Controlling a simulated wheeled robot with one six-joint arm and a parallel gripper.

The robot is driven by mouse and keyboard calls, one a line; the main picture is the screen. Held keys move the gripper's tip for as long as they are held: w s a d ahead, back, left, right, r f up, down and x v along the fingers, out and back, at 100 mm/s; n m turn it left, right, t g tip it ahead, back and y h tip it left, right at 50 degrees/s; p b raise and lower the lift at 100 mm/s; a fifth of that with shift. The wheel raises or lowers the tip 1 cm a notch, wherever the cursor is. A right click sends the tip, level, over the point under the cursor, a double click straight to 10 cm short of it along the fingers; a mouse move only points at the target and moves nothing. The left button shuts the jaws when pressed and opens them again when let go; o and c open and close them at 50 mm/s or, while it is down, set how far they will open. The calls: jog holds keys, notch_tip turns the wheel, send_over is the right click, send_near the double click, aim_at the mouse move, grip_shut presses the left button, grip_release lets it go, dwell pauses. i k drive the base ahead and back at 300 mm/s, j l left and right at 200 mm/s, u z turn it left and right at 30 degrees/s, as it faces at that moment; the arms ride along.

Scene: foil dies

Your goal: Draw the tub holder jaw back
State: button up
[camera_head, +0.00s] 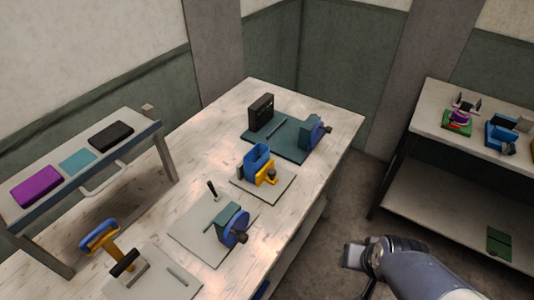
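A blue open-topped holder (257,158), which looks like the tub holder, stands on a pale square plate (245,184) in the middle of the workbench. A yellow part (267,176), possibly its jaw, sits against its front right side. I cannot tell how far the jaw stands from the holder, or whether a tub is inside. My gripper (352,257) is at the lower right, out over the floor beyond the bench's right edge, well apart from the holder. Its fingers are too small and dark to tell open from shut.
On the bench, a teal fixture with a blue wheel (234,226) stands nearer, and another teal fixture (311,132) farther back. A blue-and-yellow lever (105,240) rises at lower left. A raised shelf (75,183) holds colored blocks. A second table (440,130) stands right.

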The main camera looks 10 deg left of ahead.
aim_at(270, 175)
jog(key=i+l+u, duration=0.25)
jog(key=u, duration=0.2)
jog(key=i+l+u, duration=0.25)
jog(key=u, duration=0.2)
jog(key=i+l+u, duration=0.1)
jog(key=l+u, duration=0.35)
jog(key=i+l+u, duration=0.1)
jog(key=l+u, duration=0.8)
